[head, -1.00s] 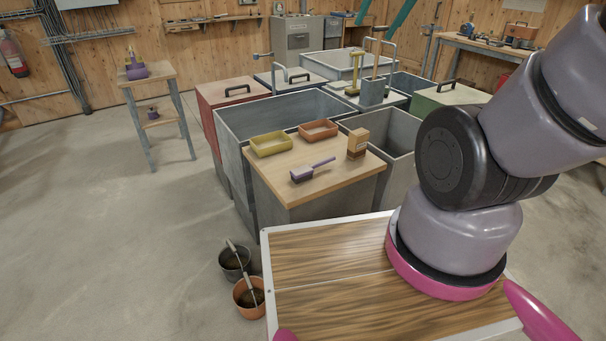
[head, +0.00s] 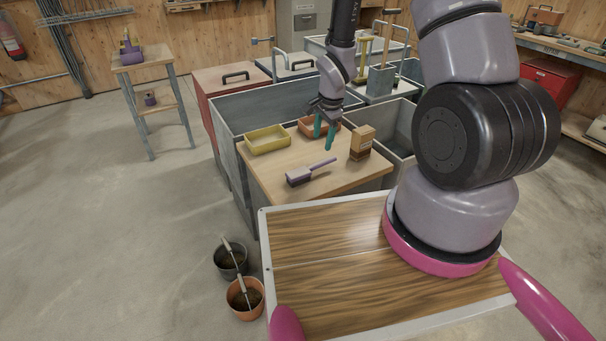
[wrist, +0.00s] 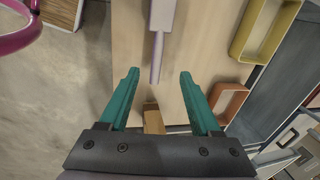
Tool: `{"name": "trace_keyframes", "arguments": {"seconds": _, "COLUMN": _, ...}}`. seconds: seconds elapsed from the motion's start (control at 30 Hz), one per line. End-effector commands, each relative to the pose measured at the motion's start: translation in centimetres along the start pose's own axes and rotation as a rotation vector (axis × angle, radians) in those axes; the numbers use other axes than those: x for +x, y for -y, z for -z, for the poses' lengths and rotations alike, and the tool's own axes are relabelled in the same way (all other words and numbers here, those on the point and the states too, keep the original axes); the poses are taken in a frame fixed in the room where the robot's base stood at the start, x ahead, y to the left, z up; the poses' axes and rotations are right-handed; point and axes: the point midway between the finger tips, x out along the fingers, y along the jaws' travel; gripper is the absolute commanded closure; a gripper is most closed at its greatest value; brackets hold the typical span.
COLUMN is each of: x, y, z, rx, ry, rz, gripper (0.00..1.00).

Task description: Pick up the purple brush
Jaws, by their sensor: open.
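The purple brush (head: 308,174) lies on the light wooden top (head: 260,179) of a grey cabinet, its handle pointing to the back right in the head view. In the wrist view the handle of the purple brush (wrist: 159,40) shows ahead of the fingers, and its head is cut off at the top edge. My gripper (head: 324,130) is open and empty, with teal fingers pointing down above the wooden top, beyond the brush handle's end. In the wrist view my gripper (wrist: 158,72) frames the line of the handle between its fingertips.
A yellow tray (head: 267,140), an orange tray (head: 307,129) partly hidden by my gripper, and a brown box (head: 362,142) stand on the same top. Open grey bins (head: 262,112) lie behind and beside it. Two pots (head: 231,262) stand on the floor.

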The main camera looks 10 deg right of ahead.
Motion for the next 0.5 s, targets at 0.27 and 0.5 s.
{"name": "trace_keyframes", "arguments": {"seconds": 0.27, "x": 4.3, "y": -0.9, "z": -0.8, "rx": 0.035, "ry": 0.015, "rz": -0.017, "gripper": 0.36}}
{"name": "trace_keyframes", "arguments": {"seconds": 0.5, "x": 7.5, "y": -0.8, "z": -0.8, "rx": 0.035, "ry": 0.014, "rz": -0.015, "gripper": 0.36}}
